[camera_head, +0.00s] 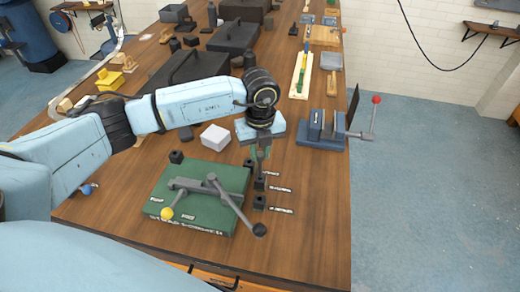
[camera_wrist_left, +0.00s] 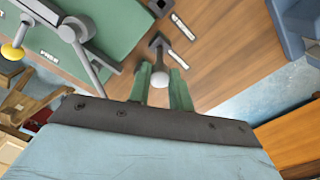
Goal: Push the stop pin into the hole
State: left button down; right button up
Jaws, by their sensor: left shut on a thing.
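My left gripper (camera_head: 262,153) is over the table at the right edge of a green fixture board (camera_head: 226,178). In the left wrist view its green fingers (camera_wrist_left: 161,92) are shut on a small pin with a pale round head (camera_wrist_left: 160,79), which appears to be the stop pin. A dark block (camera_wrist_left: 158,43) is just beyond the pin; whether the pin touches it or sits in a hole cannot be seen. In the head view the fingers largely hide the pin. Black blocks (camera_head: 259,203) stand in a row beside the board with white labels (camera_head: 281,210). My right gripper is not in view.
The board carries grey levers (camera_head: 228,200) with a yellow knob (camera_head: 167,214) and a black knob. A white box (camera_head: 215,137) stands behind it. A blue-grey vise (camera_head: 318,132) with a red-knobbed handle is at the right table edge. Table front right is clear.

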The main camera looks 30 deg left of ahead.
pick_arm(q)
jog(key=shift+f+b, duration=1.15)
jog(key=shift+f, duration=0.5)
jog(key=c, duration=1.2)
grip_release()
jog(key=shift+r, duration=0.1)
notch_tip(320, 180, up, 13)
jog(key=shift+r+b, duration=0.1)
jog(key=shift+b, duration=0.55)
